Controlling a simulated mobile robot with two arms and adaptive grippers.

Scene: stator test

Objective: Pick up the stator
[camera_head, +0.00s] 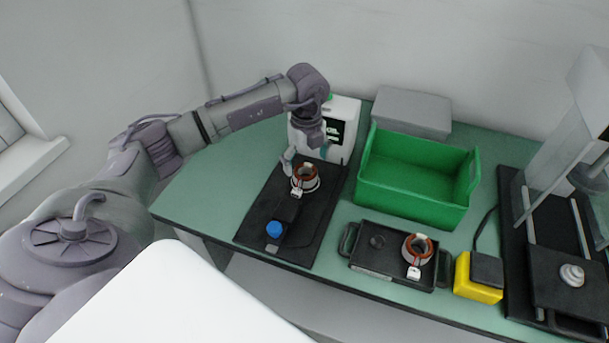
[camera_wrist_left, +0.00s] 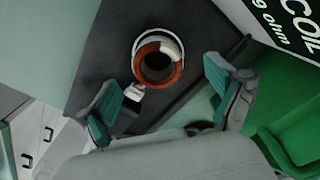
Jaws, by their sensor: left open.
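One stator (camera_head: 304,179), a white ring with copper-orange windings and a white connector tag, stands on a black mat (camera_head: 252,228) at the left of the table. It also shows in the left wrist view (camera_wrist_left: 157,62), ahead of the fingers and slightly beyond their tips. A second stator (camera_head: 417,248) sits in a black tray (camera_head: 393,278) with handles. My left gripper (camera_head: 302,158) is at the first stator, just above and behind it. In the left wrist view its two teal-padded fingers (camera_wrist_left: 167,97) are spread apart with nothing between them. My right gripper is out of view.
A blue knob (camera_head: 274,229) is on the mat's front part. A white tester (camera_head: 343,134) stands behind the mat. A green bin (camera_head: 407,202), a grey box (camera_head: 413,112), a yellow block (camera_head: 476,286) and a black fixture (camera_head: 570,290) stand to the right.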

